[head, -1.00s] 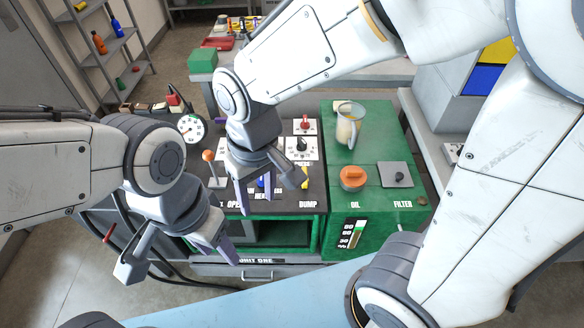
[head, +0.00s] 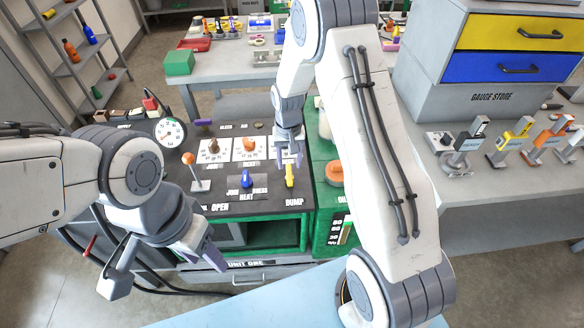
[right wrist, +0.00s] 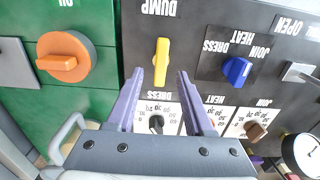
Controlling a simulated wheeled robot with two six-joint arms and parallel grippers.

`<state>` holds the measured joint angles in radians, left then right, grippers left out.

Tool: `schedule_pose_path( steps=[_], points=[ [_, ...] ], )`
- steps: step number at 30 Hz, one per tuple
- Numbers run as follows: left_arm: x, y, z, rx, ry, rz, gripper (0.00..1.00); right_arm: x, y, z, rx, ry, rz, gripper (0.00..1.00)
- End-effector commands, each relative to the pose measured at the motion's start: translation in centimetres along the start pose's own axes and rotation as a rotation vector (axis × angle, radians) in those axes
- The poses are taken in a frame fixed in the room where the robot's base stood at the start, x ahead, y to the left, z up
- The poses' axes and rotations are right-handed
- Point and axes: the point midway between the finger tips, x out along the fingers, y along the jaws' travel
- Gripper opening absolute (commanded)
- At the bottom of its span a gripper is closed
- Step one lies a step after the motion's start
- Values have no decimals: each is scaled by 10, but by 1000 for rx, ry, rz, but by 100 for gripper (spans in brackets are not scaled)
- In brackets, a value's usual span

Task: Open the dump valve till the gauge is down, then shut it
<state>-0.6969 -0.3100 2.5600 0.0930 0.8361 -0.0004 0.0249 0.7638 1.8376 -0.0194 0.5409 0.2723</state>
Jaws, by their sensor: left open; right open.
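The dump valve's yellow handle (head: 290,175) stands on the dark panel above the DUMP label. Its long side runs front to back. In the right wrist view the yellow handle (right wrist: 161,62) lies between and just beyond my fingertips. My right gripper (head: 289,157) is open, its purple fingers (right wrist: 159,76) either side of the handle in the picture; I see no contact. The round white gauge (head: 170,132) stands at the panel's back left; its reading is too small to tell. It is partly cut off in the wrist view (right wrist: 305,152). My left gripper (head: 165,268) is open and empty, in front of the cart.
A blue HEAT knob (head: 246,179) and an orange-topped lever (head: 190,160) by OPEN stand left of the dump handle. The green OIL section with an orange knob (right wrist: 66,57) adjoins on the right. Dial cards (head: 249,148) lie behind. A side counter (head: 480,200) holds several gauges.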

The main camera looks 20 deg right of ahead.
Motion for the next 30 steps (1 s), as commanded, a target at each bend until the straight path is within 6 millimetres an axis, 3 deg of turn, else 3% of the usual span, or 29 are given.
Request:
schedule_pose_path(
  steps=[7, 18, 19, 23, 30],
  points=[
    [-6, 0, 0, 0, 0, 0, 50, 34, 0, 0, -1, 0, 0, 52],
    [-7, 0, 0, 0, 0, 0, 50, 41, 0, 0, -1, 2, 0, 52],
    [-7, 0, 0, 0, 0, 0, 50, 41, 0, 0, -1, 2, 0, 49],
    [-7, 0, 0, 0, 0, 0, 50, 41, 0, 0, -1, 1, 0, 0],
    [-7, 0, 0, 0, 0, 0, 50, 41, 1, 0, -3, 1, 0, 0]
  ],
)
